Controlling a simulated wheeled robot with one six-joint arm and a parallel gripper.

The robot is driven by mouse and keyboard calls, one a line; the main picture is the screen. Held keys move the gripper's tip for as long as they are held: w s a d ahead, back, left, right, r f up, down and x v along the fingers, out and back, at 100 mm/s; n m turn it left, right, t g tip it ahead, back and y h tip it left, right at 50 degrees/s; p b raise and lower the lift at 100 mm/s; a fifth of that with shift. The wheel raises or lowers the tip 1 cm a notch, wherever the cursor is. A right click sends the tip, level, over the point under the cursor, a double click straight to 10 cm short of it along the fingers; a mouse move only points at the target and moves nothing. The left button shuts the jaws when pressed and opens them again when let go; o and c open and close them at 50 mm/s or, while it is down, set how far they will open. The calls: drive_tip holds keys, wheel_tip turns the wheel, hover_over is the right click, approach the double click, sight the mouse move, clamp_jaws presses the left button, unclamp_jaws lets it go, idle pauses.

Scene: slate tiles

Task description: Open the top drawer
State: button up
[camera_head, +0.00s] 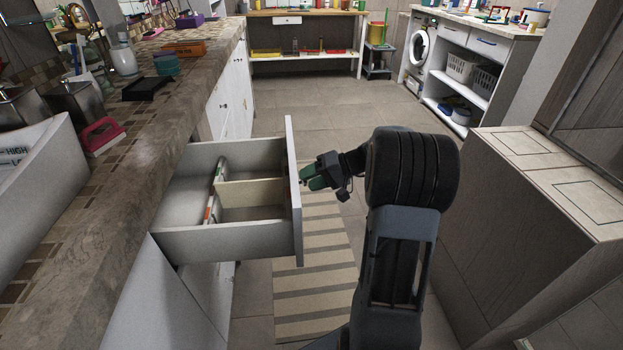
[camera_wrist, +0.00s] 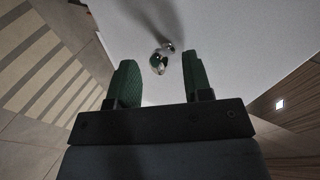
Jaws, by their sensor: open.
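The top drawer (camera_head: 233,241) is pulled well out from under the counter on the left in the head view. Dividers and a beige panel show inside it. Its white front also fills much of the wrist view (camera_wrist: 240,50). A small metal knob (camera_wrist: 160,60) sits on that front, between and beyond my fingertips. My gripper (camera_head: 313,178) has green fingers and is at the outer face of the drawer front. In the wrist view my gripper (camera_wrist: 157,75) is open, with a gap between its fingers. I cannot tell whether a finger touches the knob.
A stone counter (camera_head: 160,85) runs along the left with bottles and boxes on it. A wooden cabinet (camera_head: 480,210) stands close on the right. A striped rug (camera_head: 315,290) lies on the floor below my arm. The tiled floor (camera_head: 310,100) beyond is clear.

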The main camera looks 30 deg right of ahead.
drive_tip(key=p+v, duration=0.3)
drive_tip(key=v, duration=1.1)
drive_tip(key=shift+a, duration=0.1)
drive_tip(key=s+a+r+n+g+h+p, duration=0.1)
drive_tip(key=s+a+r+h+p, duration=0.4)
drive_tip(key=a+r+p, duration=0.6)
drive_tip(key=s+a+r+n+g+h+p, duration=0.1)
drive_tip(key=s+a+r+n+h+p, duration=0.1)
drive_tip(key=s+a+r+h+p, duration=0.4)
drive_tip(key=s+a+r+p, duration=0.1)
drive_tip(key=a+r+p, duration=0.4)
drive_tip(key=p, duration=0.5)
drive_tip(key=shift+v, duration=1.3)
drive_tip(key=shift+a, duration=0.2)
